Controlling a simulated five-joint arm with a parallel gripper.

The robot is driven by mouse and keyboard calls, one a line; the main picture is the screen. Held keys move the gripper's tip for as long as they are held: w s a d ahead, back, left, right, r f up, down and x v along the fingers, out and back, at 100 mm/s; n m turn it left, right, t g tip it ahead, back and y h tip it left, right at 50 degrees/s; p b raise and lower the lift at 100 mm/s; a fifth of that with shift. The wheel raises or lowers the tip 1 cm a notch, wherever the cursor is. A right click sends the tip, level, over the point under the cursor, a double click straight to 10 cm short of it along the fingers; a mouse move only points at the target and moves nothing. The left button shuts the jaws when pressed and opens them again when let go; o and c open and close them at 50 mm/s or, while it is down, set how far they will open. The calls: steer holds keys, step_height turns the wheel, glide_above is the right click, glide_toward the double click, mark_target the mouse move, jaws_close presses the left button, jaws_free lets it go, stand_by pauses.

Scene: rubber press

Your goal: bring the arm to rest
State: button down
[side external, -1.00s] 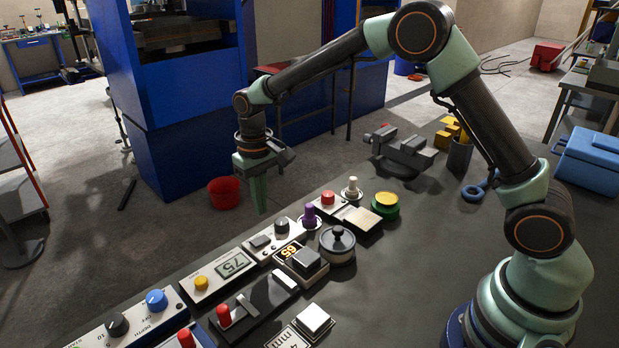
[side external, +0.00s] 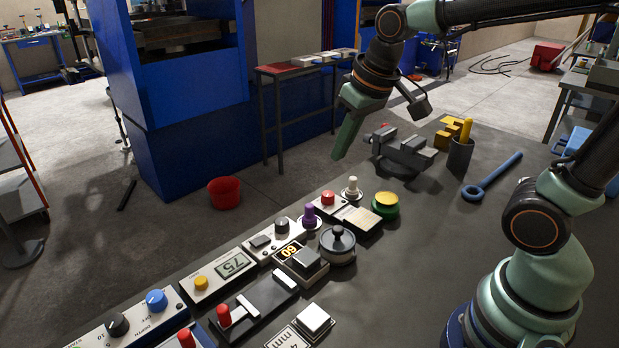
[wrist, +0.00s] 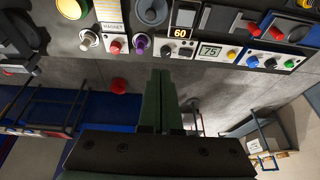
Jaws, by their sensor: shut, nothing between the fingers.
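My gripper (side external: 342,147) is in the air beyond the far edge of the work table, above and left of the grey vise. Its green fingers are together and hold nothing. In the wrist view, the shut fingers (wrist: 161,86) point toward the table edge and the row of controls. The gripper touches nothing that I can see.
The dark table (side external: 420,240) carries several control boxes, a purple knob (side external: 309,211), a green-yellow button (side external: 385,203) and a round lidded pot (side external: 337,246). The grey vise (side external: 402,148) and a blue wrench (side external: 492,178) lie behind. A red bucket (side external: 224,192) stands on the floor.

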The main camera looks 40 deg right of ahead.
steer(key=shift+t, duration=0.7)
steer(key=shift+s+d+f, duration=0.1)
steer(key=shift+s+d, duration=0.2)
steer(key=shift+s, duration=0.6)
steer(key=shift+s+d, duration=0.3)
steer(key=shift+s, duration=0.65)
steer(key=shift+s+d+f, duration=0.1)
steer(key=shift+s+d, duration=0.2)
steer(key=shift+s, duration=0.6)
